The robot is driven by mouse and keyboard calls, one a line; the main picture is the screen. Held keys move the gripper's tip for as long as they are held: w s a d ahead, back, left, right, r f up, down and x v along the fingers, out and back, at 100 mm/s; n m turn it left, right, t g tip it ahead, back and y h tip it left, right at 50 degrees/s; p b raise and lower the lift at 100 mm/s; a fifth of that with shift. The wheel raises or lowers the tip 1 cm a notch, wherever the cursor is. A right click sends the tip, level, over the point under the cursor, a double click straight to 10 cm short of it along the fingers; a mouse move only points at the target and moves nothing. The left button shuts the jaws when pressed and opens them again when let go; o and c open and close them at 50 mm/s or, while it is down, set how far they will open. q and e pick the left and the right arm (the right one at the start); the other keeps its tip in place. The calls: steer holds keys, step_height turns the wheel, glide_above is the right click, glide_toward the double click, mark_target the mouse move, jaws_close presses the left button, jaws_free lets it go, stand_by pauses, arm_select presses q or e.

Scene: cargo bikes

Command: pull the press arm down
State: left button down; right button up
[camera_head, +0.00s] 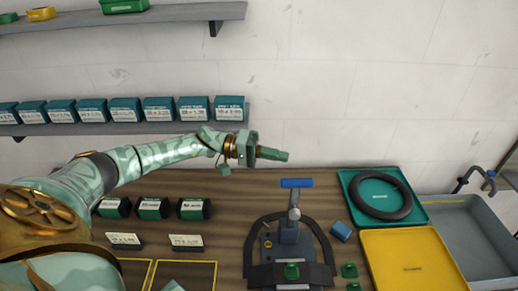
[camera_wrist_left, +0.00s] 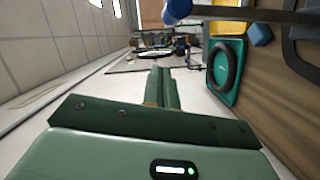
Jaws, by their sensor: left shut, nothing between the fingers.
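The press (camera_head: 290,235) stands on the workbench, and its upright arm ends in a blue handle (camera_head: 296,183). A dark curved piece lies around its base, with a green block on it. My left gripper (camera_head: 285,156) is shut and empty, above and slightly left of the blue handle in the head view, apart from it in the picture. In the left wrist view its closed fingers (camera_wrist_left: 160,75) point forward, and a blue rounded end, likely the handle (camera_wrist_left: 178,10), shows at the top edge. My right gripper is not in view.
A teal tray (camera_head: 424,214) with a black ring (camera_head: 381,194), a yellow tray (camera_head: 412,262) and a grey sink-like bin (camera_head: 480,235) are on the right. A blue block (camera_head: 341,231) sits beside the press. Shelves with teal boxes (camera_head: 194,109) line the wall behind.

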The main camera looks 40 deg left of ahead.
arm_select(q)
steer(key=d, duration=0.1)
steer(key=s+d+f+p, duration=0.1)
steer(key=s+d, duration=0.1)
steer(key=d, duration=0.1)
steer(key=shift+s+f, duration=0.1)
steer(key=shift+f, duration=0.05)
steer(key=shift+s+p, duration=0.1)
steer(key=shift+p, duration=0.3)
